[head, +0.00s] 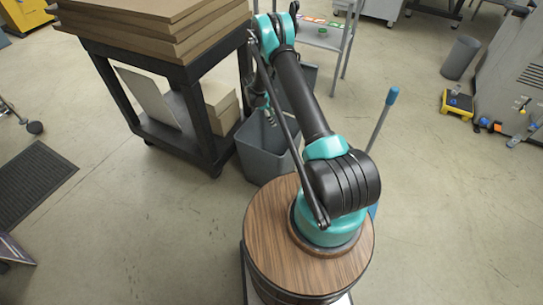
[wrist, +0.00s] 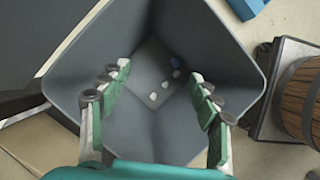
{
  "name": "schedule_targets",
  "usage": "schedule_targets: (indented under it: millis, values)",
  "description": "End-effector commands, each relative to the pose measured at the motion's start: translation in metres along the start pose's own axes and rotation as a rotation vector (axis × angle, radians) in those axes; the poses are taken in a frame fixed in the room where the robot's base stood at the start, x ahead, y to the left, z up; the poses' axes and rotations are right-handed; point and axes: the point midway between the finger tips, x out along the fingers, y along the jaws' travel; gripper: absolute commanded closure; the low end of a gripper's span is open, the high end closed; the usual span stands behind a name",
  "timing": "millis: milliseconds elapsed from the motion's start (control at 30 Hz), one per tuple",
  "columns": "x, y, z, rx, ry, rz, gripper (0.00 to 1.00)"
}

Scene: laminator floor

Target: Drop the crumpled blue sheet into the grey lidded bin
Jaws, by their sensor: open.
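My gripper (wrist: 161,75) is open and points down into the mouth of a grey open-topped bin (wrist: 235,75), with nothing between its fingers. In the head view the same bin (head: 262,165) stands on the floor beside the black cart, and my gripper (head: 268,116) is partly hidden by my arm at its mouth. Several small pale lumps (wrist: 152,97) lie on the bin's floor. One small lump (wrist: 176,62) looks bluish; I cannot tell whether it is the crumpled blue sheet. I see no lid on this bin.
A black cart (head: 205,90) with stacked brown boards stands close at the bin's left. A blue-handled pole (head: 382,122) rises at its right. Another grey bin (head: 309,76) shows partly behind my arm. A grey cylindrical bin (head: 460,58) stands far right.

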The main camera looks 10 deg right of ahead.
Motion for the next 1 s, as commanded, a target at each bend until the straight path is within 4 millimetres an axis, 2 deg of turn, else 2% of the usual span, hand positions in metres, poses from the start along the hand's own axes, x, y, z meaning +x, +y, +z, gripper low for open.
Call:
schedule_targets:
  millis: [167, 600, 800, 1000]
  values:
    - [-0.015, 0.000, 0.000, -0.001, 0.000, 0.001, 0.37]
    - [-0.099, 0.000, 0.000, 0.000, 0.000, 0.000, 0.37]
    - [-0.117, 0.000, 0.000, -0.001, 0.000, 0.000, 0.37]
    - [-0.120, 0.000, 0.000, 0.000, 0.000, 0.000, 0.37]
